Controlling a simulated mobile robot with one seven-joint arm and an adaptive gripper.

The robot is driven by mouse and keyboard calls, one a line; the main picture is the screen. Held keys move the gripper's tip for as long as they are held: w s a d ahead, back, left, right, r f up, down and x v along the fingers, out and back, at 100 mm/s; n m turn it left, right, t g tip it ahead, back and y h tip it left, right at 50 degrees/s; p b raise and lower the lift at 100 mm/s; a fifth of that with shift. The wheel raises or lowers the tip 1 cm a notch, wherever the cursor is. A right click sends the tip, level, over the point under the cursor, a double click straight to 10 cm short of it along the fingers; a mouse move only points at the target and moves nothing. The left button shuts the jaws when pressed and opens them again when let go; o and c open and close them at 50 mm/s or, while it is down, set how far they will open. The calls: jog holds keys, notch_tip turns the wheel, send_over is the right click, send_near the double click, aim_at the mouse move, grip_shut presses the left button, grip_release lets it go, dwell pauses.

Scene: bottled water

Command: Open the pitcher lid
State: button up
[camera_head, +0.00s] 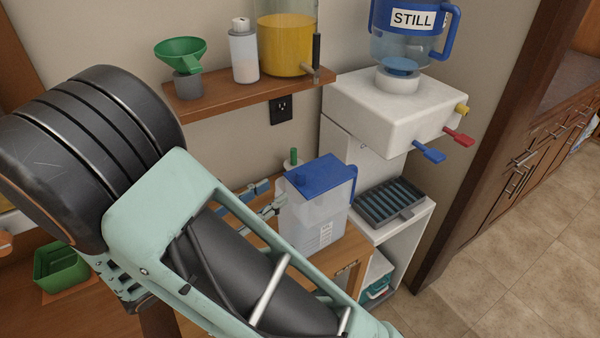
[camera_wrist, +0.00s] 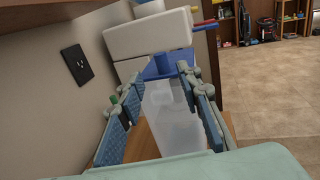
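The clear pitcher (camera_head: 312,222) stands upright on the wooden counter beside the white dispenser stand. Its blue lid (camera_head: 320,174) lies across its top and looks closed. My gripper (camera_head: 258,200) is at the left side of the pitcher, partly hidden behind my own arm. In the wrist view, my gripper's blue-padded fingers (camera_wrist: 160,88) are spread wide with nothing held. The pitcher (camera_wrist: 172,115) shows between and beyond them, with the blue lid (camera_wrist: 166,68) at the far end. I cannot tell whether a finger touches the pitcher.
A white water dispenser (camera_head: 385,108) with a blue STILL jug (camera_head: 408,45) stands right of the pitcher, above a drip tray (camera_head: 392,203). A wooden shelf (camera_head: 225,97) holds a green funnel (camera_head: 180,52), a bottle (camera_head: 243,55) and a yellow drink container (camera_head: 284,45). A green item (camera_head: 293,157) stands behind the pitcher.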

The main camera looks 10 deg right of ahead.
aim_at(297, 177)
jog(key=x, duration=0.9)
jog(key=shift+d+p, duration=0.3)
jog(key=shift+p, duration=0.05)
grip_shut()
